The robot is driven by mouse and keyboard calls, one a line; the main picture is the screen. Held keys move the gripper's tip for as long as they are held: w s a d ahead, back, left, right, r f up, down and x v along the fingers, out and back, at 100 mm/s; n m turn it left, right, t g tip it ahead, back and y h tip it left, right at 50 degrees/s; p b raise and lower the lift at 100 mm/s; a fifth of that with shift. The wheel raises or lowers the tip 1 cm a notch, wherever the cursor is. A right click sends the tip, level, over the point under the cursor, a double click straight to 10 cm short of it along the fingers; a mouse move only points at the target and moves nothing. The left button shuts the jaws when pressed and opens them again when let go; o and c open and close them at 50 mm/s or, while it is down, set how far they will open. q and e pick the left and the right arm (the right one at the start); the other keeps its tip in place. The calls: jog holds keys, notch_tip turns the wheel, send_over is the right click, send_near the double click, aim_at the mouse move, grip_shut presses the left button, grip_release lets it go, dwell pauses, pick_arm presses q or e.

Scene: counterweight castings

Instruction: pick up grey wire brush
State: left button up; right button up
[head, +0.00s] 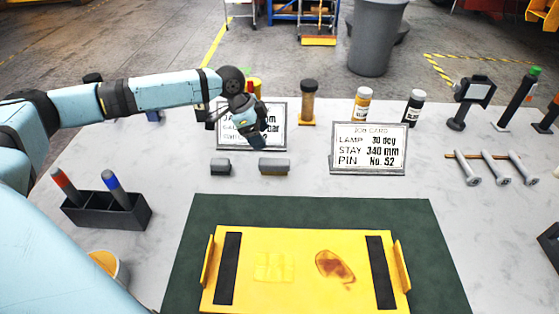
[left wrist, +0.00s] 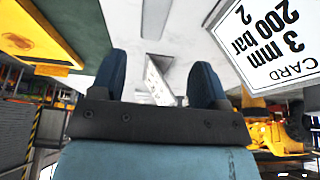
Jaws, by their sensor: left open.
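Two small grey blocks lie on the pale worktop behind the green mat. The right one (head: 274,166) has a tan lower edge like bristles and looks like the grey wire brush. The left one (head: 220,167) is shorter and plain grey. My left gripper (head: 258,141) hangs in front of the left job card, above and behind the right block, apart from it. In the left wrist view its two blue fingers (left wrist: 163,85) stand apart. A pale strip shows between and beyond them; I cannot tell what it is. My right gripper is not in view.
The left job card (head: 278,138) stands close behind my gripper. Another card (head: 368,149) is to the right. A yellow tray (head: 300,303) lies on the green mat (head: 215,212). A dark pen holder (head: 132,215) is at left. Bottles stand behind; bolts rest at right.

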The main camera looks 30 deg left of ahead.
aim_at(274, 161)
pick_arm(q)
jog(key=x, duration=0.7)
jog(key=shift+s+d+x, duration=0.15)
jog(key=shift+x, duration=1.2)
jog(key=shift+s+d+x, duration=0.1)
jog(key=shift+s+x, duration=0.05)
jog(key=shift+x, duration=1.15)
jog(key=c, duration=1.1)
jog(key=shift+o, duration=0.2)
notch_tip(274, 161, up, 10)
jog(key=shift+r, duration=0.1)
jog(key=shift+o, duration=0.8)
